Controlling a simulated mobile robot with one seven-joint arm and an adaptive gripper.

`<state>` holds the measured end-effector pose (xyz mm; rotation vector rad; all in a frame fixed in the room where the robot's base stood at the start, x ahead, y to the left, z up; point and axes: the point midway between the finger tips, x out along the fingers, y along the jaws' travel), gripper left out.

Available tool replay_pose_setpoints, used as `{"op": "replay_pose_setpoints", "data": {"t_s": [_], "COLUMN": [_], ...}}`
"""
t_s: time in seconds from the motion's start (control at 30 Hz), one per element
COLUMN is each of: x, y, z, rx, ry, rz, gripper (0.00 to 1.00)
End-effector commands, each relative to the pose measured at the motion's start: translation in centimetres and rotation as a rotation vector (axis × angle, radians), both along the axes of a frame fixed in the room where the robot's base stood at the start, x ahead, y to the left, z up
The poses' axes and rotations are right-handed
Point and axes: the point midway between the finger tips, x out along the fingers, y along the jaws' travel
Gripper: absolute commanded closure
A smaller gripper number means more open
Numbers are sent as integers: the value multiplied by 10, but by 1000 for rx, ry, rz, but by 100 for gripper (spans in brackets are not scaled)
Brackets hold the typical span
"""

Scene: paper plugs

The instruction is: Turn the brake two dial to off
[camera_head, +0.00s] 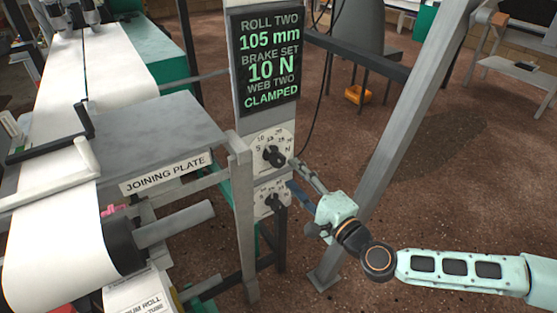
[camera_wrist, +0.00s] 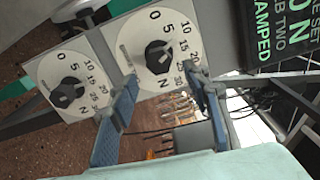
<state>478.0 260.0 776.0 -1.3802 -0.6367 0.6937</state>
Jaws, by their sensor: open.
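Two white dials with black knobs sit one above the other on a post. The upper dial (camera_head: 283,139) is right under the screen, and its knob (camera_head: 273,156) shows in front of it. In the wrist view the upper dial (camera_wrist: 186,66) lies just beyond my fingertips, with its knob (camera_wrist: 158,57) roughly between them and a gap visible. The lower dial (camera_head: 262,207) also shows in the wrist view (camera_wrist: 48,70), left of the fingers. I cannot read which dial is brake two. My gripper (camera_head: 291,172) is open and empty (camera_wrist: 160,78).
The black screen (camera_head: 268,60) reads roll two 105 mm, brake set 10 N, web two clamped. The joining plate table (camera_head: 160,130) and a roller (camera_head: 175,224) stand left of the dials. A slanted grey strut (camera_head: 405,120) rises behind my arm.

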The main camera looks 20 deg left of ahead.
Motion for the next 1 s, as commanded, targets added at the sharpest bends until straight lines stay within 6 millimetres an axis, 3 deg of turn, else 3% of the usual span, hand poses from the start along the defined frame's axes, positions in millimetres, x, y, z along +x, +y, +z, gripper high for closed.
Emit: {"op": "replay_pose_setpoints", "data": {"t_s": [0.47, 0.9, 1.0], "x": [47, 54, 54], "y": [57, 65, 65], "z": [-1, 0, 0], "rx": [-3, -3, -3], "ry": [-3, -1, -1], "rz": [4, 2, 2], "gripper": [56, 56, 65]}}
